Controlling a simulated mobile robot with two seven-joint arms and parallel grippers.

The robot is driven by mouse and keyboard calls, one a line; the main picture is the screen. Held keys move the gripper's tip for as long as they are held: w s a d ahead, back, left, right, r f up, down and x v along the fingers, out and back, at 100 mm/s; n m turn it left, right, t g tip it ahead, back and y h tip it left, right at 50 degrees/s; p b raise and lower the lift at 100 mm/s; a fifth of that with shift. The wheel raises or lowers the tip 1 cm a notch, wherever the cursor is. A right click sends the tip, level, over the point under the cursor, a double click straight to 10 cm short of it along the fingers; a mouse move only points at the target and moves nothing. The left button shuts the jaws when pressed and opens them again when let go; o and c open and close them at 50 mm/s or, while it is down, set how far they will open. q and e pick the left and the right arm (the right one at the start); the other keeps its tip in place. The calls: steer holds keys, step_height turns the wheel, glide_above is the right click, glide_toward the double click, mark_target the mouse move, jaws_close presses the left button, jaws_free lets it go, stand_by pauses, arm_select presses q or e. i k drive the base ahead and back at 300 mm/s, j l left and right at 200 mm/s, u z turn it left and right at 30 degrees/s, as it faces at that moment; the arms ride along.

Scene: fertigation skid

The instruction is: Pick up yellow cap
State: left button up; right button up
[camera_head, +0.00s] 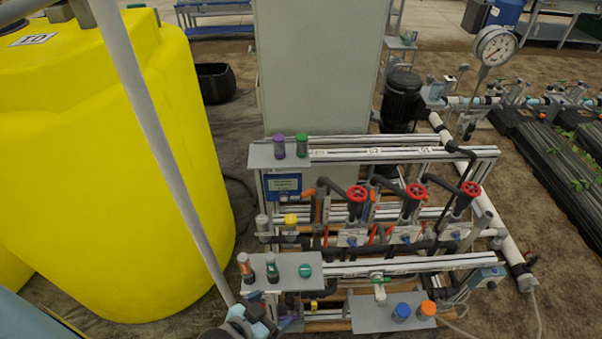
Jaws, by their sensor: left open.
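The yellow cap (290,219) sits upright on a small cylindrical body at the left end of the skid's middle level, beside a similar grey-capped one (262,222). My left gripper (268,318) is at the bottom edge of the head view, just below the small front-left shelf. It is open, and I see nothing between its fingers. It is apart from the yellow cap, lower and nearer in the picture, with the front shelf between them. The lower part of the gripper is cut off by the frame. My right gripper is not in view.
The front-left shelf (305,260) carries orange, dark green and teal caps. A rear shelf (262,152) holds purple and green caps. Red valve wheels (357,194) stand to the right. Blue and orange caps sit on a front-right plate (375,320). A big yellow tank (110,180) fills the left.

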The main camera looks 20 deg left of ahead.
mark_target(291, 219)
steer(key=u, duration=0.8)
